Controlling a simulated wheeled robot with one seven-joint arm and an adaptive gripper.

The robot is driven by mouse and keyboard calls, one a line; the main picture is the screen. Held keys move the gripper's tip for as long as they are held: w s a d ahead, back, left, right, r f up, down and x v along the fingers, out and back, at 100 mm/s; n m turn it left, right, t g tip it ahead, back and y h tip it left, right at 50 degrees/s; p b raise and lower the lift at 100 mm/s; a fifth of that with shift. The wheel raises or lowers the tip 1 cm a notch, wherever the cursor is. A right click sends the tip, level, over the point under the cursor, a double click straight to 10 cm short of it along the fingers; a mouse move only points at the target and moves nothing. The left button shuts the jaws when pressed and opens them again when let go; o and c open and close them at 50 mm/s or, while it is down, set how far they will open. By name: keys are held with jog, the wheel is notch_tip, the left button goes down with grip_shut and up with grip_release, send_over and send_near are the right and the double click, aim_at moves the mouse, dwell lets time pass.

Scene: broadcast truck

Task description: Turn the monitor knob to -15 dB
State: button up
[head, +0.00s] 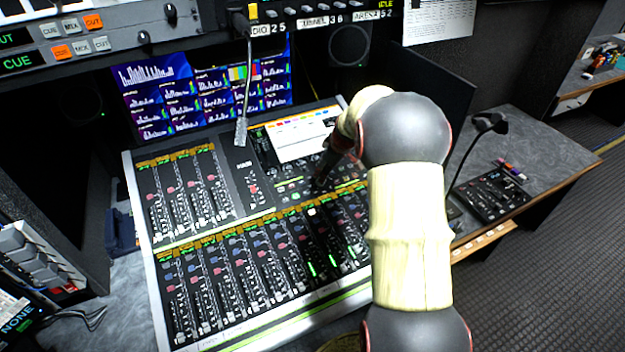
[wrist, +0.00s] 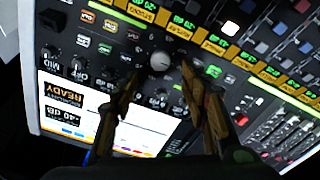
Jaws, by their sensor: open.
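The mixing console (head: 150,255) lies tilted below the monitors, with a bright screen in its upper right. My gripper (head: 320,183) hangs over the panel just below that screen. In the wrist view, which is upside down, my gripper (wrist: 158,74) is open, with one finger on each side of a round grey knob (wrist: 160,61). The fingertips appear apart from it; contact cannot be told. I cannot read a label tying this knob to the monitor. The screen (wrist: 70,120) shows an inverted "-40 dB" and "READY". In the head view my gripper and arm hide the knob.
Other dark knobs (wrist: 79,67) and lit buttons (wrist: 93,18) sit close by on the panel. Rows of faders (head: 225,290) fill the console's lower part. A gooseneck lamp or microphone (head: 488,122) and a small control box (head: 490,197) stand at right.

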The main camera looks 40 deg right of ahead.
jog(key=b+x, duration=0.1)
jog(key=x, duration=0.6)
jog(key=shift+w+f, duration=0.1)
jog(key=shift+f, duration=0.25)
jog(key=shift+c, duration=1.4)
jog(key=c, duration=0.8)
jog(key=shift+c, duration=0.4)
